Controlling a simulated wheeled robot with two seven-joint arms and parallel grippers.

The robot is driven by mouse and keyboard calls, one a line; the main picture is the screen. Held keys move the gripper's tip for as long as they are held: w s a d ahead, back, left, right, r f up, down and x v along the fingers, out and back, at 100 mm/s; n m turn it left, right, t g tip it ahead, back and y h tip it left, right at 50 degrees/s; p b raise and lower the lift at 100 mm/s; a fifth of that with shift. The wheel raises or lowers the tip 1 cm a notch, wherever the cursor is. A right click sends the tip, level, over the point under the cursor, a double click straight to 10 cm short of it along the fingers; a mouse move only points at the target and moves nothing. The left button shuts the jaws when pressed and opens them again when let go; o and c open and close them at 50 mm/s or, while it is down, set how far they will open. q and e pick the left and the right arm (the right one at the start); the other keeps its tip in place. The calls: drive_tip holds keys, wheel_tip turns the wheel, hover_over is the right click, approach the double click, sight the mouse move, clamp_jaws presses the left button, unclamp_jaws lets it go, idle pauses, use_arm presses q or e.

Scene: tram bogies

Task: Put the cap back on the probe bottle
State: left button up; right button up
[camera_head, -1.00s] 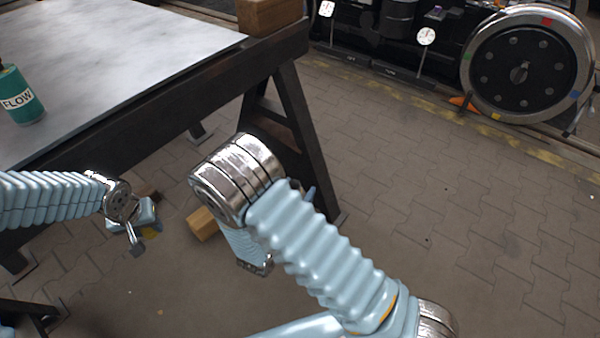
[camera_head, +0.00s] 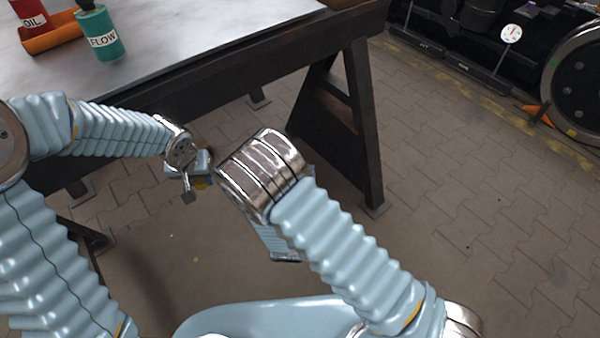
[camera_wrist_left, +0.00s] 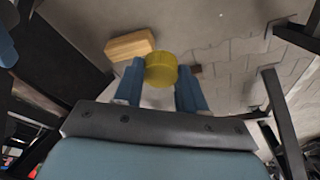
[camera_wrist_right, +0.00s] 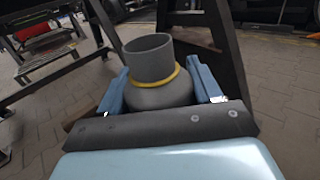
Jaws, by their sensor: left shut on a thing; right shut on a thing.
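The yellow cap (camera_wrist_left: 160,70) sits between the fingers of my left gripper (camera_wrist_left: 161,84), which is shut on it. In the head view my left gripper (camera_head: 192,186) hangs beside the table's near edge, with a sliver of the cap (camera_head: 202,184) showing. The probe bottle (camera_wrist_right: 158,96) is grey with a wide, uncapped neck and a yellow ring around its shoulder. My right gripper (camera_wrist_right: 160,88) is shut on its body, and the neck points away from the wrist. In the head view my right arm hides the bottle and the right fingertips.
A table (camera_head: 230,37) on dark trestle legs (camera_head: 362,120) stands close by. On it are a teal FLOW bottle (camera_head: 100,35) and a red OIL bottle (camera_head: 30,12) in an orange tray (camera_head: 52,37). A wooden block (camera_wrist_left: 130,45) lies beyond the left gripper. Paved floor at right is open.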

use_arm(q)
drive_tip(key=d+r, duration=0.3)
drive_tip(key=d, duration=0.5)
drive_tip(key=d+r+m, duration=0.1)
drive_tip(key=d+r, duration=0.2)
drive_tip(key=d, duration=0.5)
drive_tip(key=d+r+m, duration=0.1)
drive_tip(key=d+r, duration=0.2)
drive_tip(key=d, duration=0.5)
drive_tip(key=shift+d+r+h, duration=0.2)
drive_tip(key=shift+r+h, duration=0.05)
drive_tip(key=shift+h, duration=0.05)
drive_tip(key=shift+f, duration=0.1)
drive_tip(key=shift+f, duration=1.95)
drive_tip(key=shift+s, duration=0.1)
drive_tip(key=shift+f, duration=0.85)
drive_tip(key=shift+f, duration=0.55)
